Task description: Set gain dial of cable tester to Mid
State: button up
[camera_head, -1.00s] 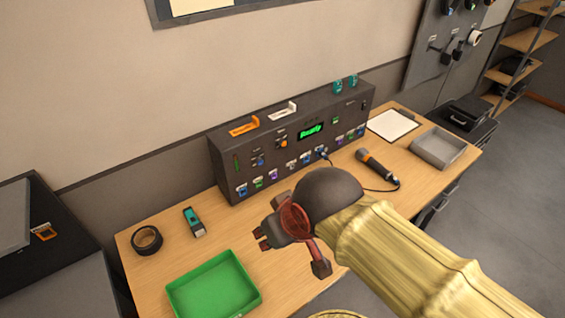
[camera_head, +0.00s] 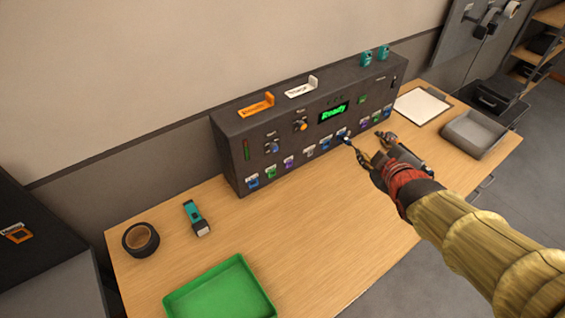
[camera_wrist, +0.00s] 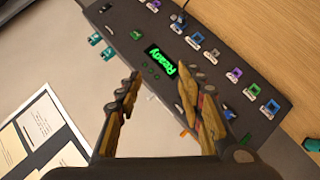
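The cable tester (camera_head: 235,150) is a dark box at the back of the table, with a green "Ready" screen (camera_head: 333,113). Its front carries an orange knob (camera_head: 301,126) and a blue knob (camera_head: 273,147); their labels are too small to read surely, so I cannot tell which is the gain dial or its setting. My gripper (camera_head: 365,140) is open and empty in front of the tester's right half. In the wrist view its fingers (camera_wrist: 158,80) are apart, with the tester (camera_wrist: 225,60) beyond them, turned sideways.
Coloured sockets line the tester's lower front. Orange (camera_head: 256,105) and white (camera_head: 301,88) holders sit on its top. A tape roll (camera_head: 141,240), a teal tool (camera_head: 196,218) and a green tray (camera_head: 220,292) are at left. A grey tray (camera_head: 474,134) and clipboard (camera_head: 422,105) are at right. The middle table is clear.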

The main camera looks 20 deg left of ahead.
jog(key=w+a+f+n+y+b, duration=0.35)
jog(key=a+f+n, duration=0.3)
jog(key=a, duration=0.25)
jog(key=n+y+b, duration=0.3)
jog(key=n+y, duration=0.4)
send_near(276, 150)
jog(key=w, duration=0.1)
jog(key=shift+g, duration=0.4)
jog(key=shift+r+b+x, duration=0.2)
jog(key=shift+b+x, duration=0.3)
jog(key=shift+x, duration=1.5)
jog(key=shift+r+b+x, duration=0.15)
jog(key=shift+b+x, duration=0.35)
jog(key=shift+x, duration=1.45)
jog(key=shift+s+a, duration=0.15)
jog(key=shift+s, duration=0.1)
jog(key=shift+c, duration=0.9)
jog(key=c, duration=0.8)
grip_shut()
